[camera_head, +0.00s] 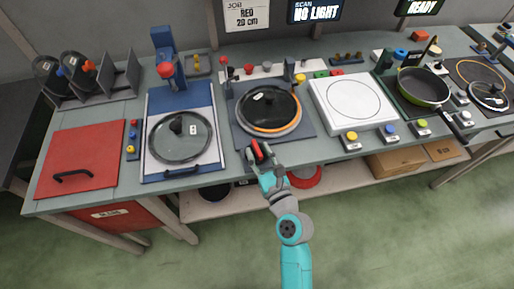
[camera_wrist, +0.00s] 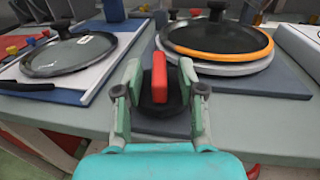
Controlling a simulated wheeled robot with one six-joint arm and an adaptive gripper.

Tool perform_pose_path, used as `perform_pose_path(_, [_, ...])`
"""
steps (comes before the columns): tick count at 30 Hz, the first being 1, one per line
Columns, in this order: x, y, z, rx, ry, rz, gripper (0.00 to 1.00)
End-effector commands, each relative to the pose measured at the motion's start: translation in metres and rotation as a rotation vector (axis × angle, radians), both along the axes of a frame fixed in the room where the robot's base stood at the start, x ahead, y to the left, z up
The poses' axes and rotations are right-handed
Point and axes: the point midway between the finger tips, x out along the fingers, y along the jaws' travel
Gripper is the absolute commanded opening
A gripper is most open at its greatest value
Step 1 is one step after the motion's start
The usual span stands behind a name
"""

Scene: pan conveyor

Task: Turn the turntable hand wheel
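The turntable (camera_wrist: 255,62) is a pale disc carrying a dark round pan with an orange rim (camera_head: 270,130). At its front edge sits the hand wheel, a dark round knob with a red bar (camera_head: 257,152) across it. The bar also shows upright in the middle of the wrist view (camera_wrist: 159,75). My gripper (camera_head: 263,163) reaches in from the front. In the wrist view my gripper (camera_wrist: 160,92) is open, with one finger on each side of the red bar and a visible gap on both sides. The knob's lower part is partly hidden by the gripper.
Left of it stands a blue-framed station with a glass lid (camera_head: 180,138), then a red panel (camera_head: 80,160). Right are a white plate (camera_head: 352,102) and a green pan (camera_head: 422,88). Small coloured buttons line the front edge. A shelf (camera_head: 340,177) runs below.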

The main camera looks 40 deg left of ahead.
Motion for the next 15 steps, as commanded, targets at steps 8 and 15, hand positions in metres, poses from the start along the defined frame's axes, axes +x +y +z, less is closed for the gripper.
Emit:
perform_pose_path(8, [0.0083, 0.0149, -0.0005, -0.001, 0.001, 0.001, 0.40])
perform_pose_path(15, [0.0086, 0.0150, -0.0005, -0.001, 0.001, 0.000, 0.40])
